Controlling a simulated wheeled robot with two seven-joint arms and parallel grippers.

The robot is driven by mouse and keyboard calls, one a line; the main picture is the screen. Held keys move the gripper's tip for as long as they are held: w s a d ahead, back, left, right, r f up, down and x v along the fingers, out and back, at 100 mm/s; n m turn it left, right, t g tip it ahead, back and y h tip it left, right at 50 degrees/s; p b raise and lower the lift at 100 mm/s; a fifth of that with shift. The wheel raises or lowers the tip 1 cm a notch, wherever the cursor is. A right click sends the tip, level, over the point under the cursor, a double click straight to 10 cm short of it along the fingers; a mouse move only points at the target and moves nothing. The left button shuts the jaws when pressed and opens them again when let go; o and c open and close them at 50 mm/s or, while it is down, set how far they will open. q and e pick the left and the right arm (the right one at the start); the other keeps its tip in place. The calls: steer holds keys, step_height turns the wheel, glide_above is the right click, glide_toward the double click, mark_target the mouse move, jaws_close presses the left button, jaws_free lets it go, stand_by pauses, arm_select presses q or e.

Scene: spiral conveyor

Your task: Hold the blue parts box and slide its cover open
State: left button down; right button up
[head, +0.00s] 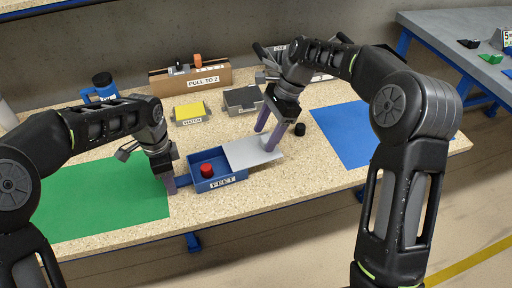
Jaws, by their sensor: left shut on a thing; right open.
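The blue parts box (218,184) stands on the speckled table, with a label on its front. Its grey cover (254,152) sticks out to the right, leaving the left part of the box open. A red round part (207,170) shows inside. My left gripper (172,187) is shut on the blue tab at the box's left end.
A green mat (105,197) lies at left and a blue mat (345,134) at right. Behind the box stand a yellow-topped box (190,112), a grey box (242,99) and a cardboard bin (190,81).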

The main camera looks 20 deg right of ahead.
arm_select(q)
steer(key=shift+f, duration=0.15)
arm_select(e)
steer(key=v, duration=0.5)
steer(key=shift+d+r, duration=0.1)
steer(key=shift+r, duration=0.3)
arm_select(q)
steer(key=c, duration=0.8)
jaws_free()
steer(key=shift+o, duration=0.2)
step_height(320, 180, up, 12)
steer(key=shift+r, duration=0.1)
